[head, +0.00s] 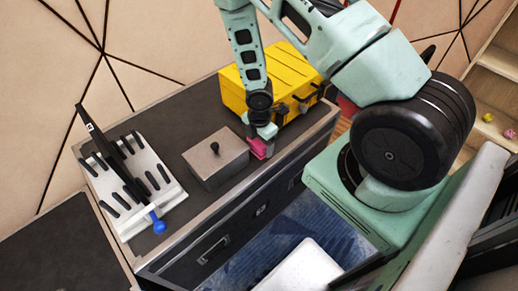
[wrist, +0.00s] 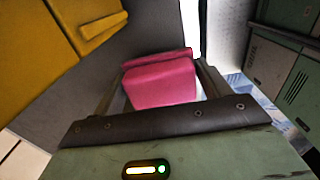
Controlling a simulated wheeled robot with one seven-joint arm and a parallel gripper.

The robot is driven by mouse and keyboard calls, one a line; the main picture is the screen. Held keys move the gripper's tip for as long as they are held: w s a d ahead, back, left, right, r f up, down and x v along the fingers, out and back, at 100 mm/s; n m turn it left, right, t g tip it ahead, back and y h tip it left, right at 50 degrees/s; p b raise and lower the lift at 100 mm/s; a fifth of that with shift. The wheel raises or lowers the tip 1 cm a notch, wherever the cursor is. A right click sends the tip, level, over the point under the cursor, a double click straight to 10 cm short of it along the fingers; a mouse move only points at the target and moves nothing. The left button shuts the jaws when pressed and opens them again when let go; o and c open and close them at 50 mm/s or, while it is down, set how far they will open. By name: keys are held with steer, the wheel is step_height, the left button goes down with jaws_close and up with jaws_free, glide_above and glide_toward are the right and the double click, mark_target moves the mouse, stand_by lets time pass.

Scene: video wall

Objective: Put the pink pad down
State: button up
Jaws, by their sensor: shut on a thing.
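The pink pad (head: 260,148) is at the end of my arm in the head view, close over the dark cabinet top (head: 190,122) near its front edge. In the wrist view the pink pad (wrist: 160,82) sits between the fingers of my gripper (wrist: 162,92). My gripper (head: 261,143) is shut on it. I cannot tell whether the pad's underside touches the cabinet top; that side is hidden.
A yellow toolbox (head: 272,78) stands behind and right of the pad. A grey lidded box (head: 216,158) is just left of it. Further left is a white rack (head: 128,190) with black pegs and a blue-ended tool (head: 157,222). A blue rug (head: 318,245) lies below.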

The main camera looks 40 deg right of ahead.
mark_target(259, 149)
steer(key=shift+f, duration=1.8)
steer(key=shift+f, duration=0.15)
steer(key=o, duration=1.3)
